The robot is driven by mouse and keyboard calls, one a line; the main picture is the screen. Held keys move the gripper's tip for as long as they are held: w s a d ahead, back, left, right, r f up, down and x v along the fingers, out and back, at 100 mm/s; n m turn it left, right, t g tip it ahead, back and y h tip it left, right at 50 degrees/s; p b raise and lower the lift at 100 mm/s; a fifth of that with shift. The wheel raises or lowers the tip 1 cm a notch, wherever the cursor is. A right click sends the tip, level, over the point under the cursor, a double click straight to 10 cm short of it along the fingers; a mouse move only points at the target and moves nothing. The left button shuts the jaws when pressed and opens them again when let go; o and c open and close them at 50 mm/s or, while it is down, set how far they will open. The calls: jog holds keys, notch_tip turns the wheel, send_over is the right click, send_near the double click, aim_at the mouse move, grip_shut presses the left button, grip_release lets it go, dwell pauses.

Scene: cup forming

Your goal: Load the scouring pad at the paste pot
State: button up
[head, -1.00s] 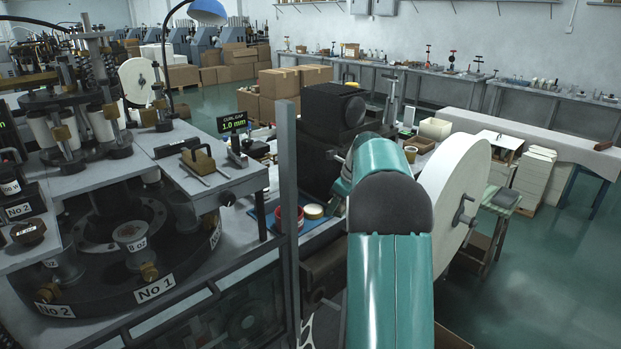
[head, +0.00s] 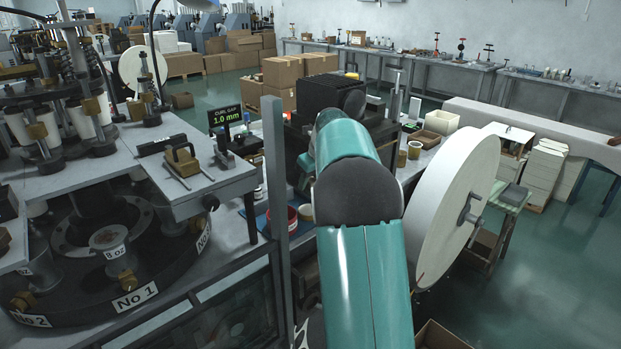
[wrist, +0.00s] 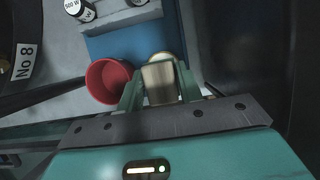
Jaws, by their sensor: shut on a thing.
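The scouring pad, a pale beige block (wrist: 160,83), sits between the green fingers of my gripper (wrist: 160,88) in the wrist view. The fingers are shut on it. A red round pot (wrist: 108,81) stands just left of the gripper on a blue mat (wrist: 118,48). A cream round tin (wrist: 161,57) shows partly behind the pad; the pad hides most of it. I cannot tell for sure which of the two is the paste pot. In the head view the red pot (head: 291,216) shows beside my arm, which hides my gripper.
A grey upright post (head: 275,165) stands left of my arm. A large white wheel (head: 452,205) is close on its right. A dark machine block (head: 333,95) stands behind. In the wrist view, small labelled weights (wrist: 79,9) lie beyond the red pot.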

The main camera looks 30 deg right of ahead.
aim_at(306, 208)
jog(key=shift+w+f, duration=0.3)
jog(key=shift+a+f, duration=0.1)
jog(key=shift+a, duration=0.05)
jog(key=shift+s+f, duration=0.2)
jog(key=shift+s, duration=0.05)
jog(key=shift+w+f, duration=0.1)
jog(key=shift+f, duration=2.45)
jog(key=shift+f, duration=0.55)
jog(key=shift+r, duration=3.55)
jog(key=shift+f, duration=0.1)
